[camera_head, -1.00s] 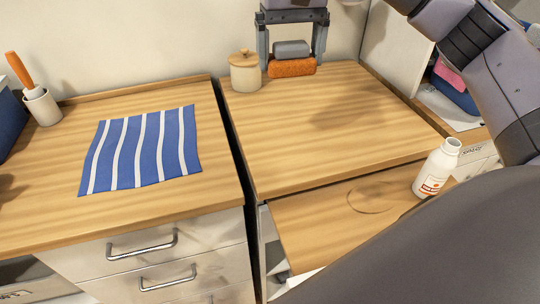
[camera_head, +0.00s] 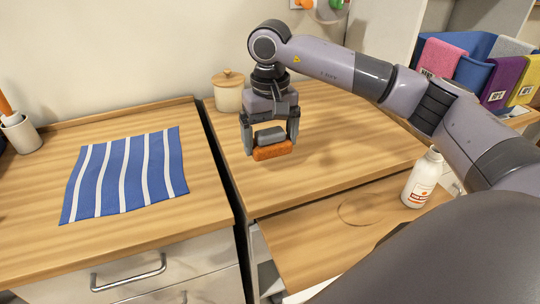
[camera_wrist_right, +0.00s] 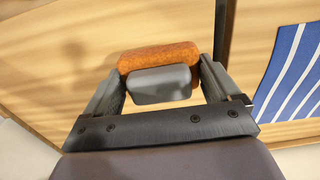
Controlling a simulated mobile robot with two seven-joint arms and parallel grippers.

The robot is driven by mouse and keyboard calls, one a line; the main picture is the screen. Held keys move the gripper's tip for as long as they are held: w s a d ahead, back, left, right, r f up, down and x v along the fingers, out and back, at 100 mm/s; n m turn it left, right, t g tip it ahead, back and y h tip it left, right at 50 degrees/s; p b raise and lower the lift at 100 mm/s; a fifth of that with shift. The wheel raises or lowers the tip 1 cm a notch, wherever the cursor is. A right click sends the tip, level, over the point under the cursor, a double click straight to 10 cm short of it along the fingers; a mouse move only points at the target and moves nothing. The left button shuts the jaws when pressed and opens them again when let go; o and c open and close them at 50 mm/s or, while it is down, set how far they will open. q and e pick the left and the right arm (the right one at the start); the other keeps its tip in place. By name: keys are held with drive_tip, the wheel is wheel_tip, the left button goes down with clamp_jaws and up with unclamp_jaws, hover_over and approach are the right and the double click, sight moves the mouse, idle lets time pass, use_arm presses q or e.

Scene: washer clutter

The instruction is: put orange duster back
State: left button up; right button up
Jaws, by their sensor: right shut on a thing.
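The orange duster (camera_head: 272,151) has an orange pad under a grey grip block. My right gripper (camera_head: 270,140) is shut on the grey block, with one finger at each end and the pad facing down. In the head view the duster is over the left part of the right-hand wooden counter (camera_head: 370,140). Whether the pad touches the counter or hangs just above it is hard to tell. The wrist view shows the duster (camera_wrist_right: 157,60) square between the two fingers. My left gripper is not in view.
A lidded beige canister (camera_head: 229,95) stands behind the gripper. A white bottle (camera_head: 420,180) stands on the lower wooden board at right. A blue striped cloth (camera_head: 125,172) lies on the left counter. A blue bin (camera_head: 470,60) with coloured cloths is at upper right.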

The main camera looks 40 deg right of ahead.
sight(270, 170)
wheel_tip(270, 170, down, 5)
drive_tip(key=shift+f, duration=0.1)
idle(0.3)
drive_tip(key=shift+f, duration=0.2)
drive_tip(key=o, duration=0.7)
drive_tip(key=shift+r, duration=0.1)
drive_tip(key=shift+o, duration=0.2)
drive_tip(key=shift+r, duration=0.1)
